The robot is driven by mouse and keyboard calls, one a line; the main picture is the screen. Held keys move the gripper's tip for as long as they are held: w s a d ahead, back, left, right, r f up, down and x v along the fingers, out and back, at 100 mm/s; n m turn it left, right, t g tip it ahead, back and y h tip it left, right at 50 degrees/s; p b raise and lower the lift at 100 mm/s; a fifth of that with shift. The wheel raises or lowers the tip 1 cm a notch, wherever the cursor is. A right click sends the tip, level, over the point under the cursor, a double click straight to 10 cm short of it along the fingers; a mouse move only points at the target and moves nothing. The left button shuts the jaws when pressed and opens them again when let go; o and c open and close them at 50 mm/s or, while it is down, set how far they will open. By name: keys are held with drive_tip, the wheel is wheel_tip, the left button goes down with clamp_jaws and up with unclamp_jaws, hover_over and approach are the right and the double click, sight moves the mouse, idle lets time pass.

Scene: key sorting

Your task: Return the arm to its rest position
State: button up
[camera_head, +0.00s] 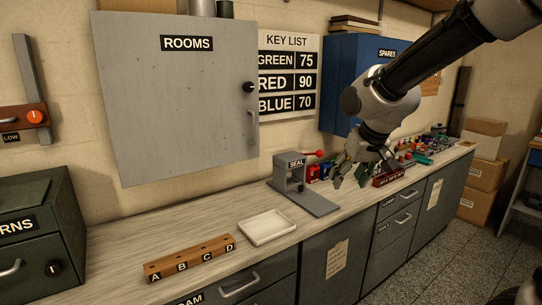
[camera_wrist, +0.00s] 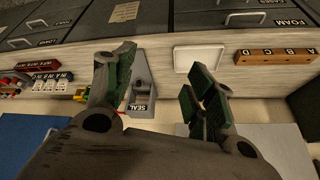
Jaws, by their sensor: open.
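My gripper (camera_head: 350,168) hangs above the counter in the head view, to the right of the grey SEAL press. In the wrist view my gripper (camera_wrist: 160,95) shows its two fingers spread wide apart, with nothing between them but the view of the counter and the SEAL press beyond. My arm comes in from the upper right of the head view and bends down at the wrist. The grey SEAL press (camera_head: 318,200) with a red knob stands on the counter; it also shows in the wrist view (camera_wrist: 144,76).
A white tray (camera_head: 267,239) and a wooden block lettered A to D (camera_head: 190,261) sit on the counter (camera_head: 120,240). The grey ROOMS cabinet (camera_head: 180,100) and blue SPARES cabinet (camera_head: 343,75) hang on the wall. Small coloured items crowd the counter's right end.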

drive_tip(key=s+d+r+m+h, duration=0.1)
drive_tip(key=s+d, duration=0.7)
drive_tip(key=s, duration=0.3)
drive_tip(key=s+d+r+m+g, duration=0.1)
drive_tip(key=s+d+r, duration=0.1)
drive_tip(key=s+d, duration=0.6)
drive_tip(key=s, duration=0.3)
drive_tip(key=shift+s+d+r+h, duration=0.15)
drive_tip(key=shift+s+r+h, duration=0.05)
drive_tip(key=shift+s+h, duration=0.2)
